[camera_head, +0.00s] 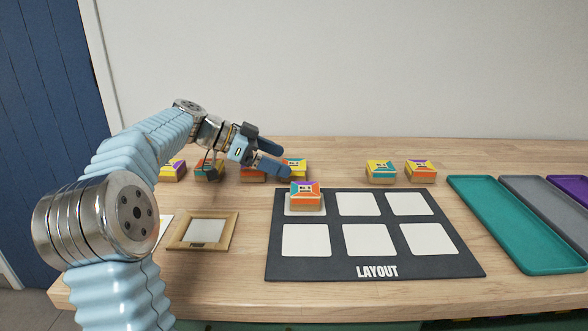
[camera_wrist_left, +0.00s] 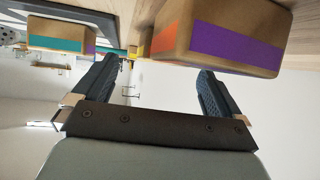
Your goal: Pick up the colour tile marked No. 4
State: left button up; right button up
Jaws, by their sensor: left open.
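Several colour tiles, kraft-sided blocks with coloured tops, stand in a row at the back. From left they are a purple-and-yellow tile (camera_head: 173,171), a tile behind my forearm (camera_head: 209,172), an orange-sided tile (camera_head: 253,175) and a yellow-topped tile (camera_head: 296,166). Further right are two more tiles, one yellow-topped (camera_head: 380,171) and one orange-sided (camera_head: 420,171). Their numbers are too small to read, so I cannot tell which is No. 4. My left gripper (camera_head: 274,158) is open and empty over the row. In the left wrist view, a tile with orange and purple bands (camera_wrist_left: 222,40) lies close beyond the fingers. My right gripper is out of view.
A dark LAYOUT board (camera_head: 375,266) has white squares; one tile (camera_head: 306,197) sits on its back-left square. A wooden frame (camera_head: 203,231) lies left of it. Teal (camera_head: 510,235), grey (camera_head: 550,205) and purple (camera_head: 575,186) trays lie at right. The wood table is clear between.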

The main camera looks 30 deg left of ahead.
aim_at(294, 164)
pick_arm(q)
jog(key=x, duration=0.3)
jog(key=shift+w+d, duration=0.1)
jog(key=shift+w, duration=0.1)
jog(key=c, duration=1.2)
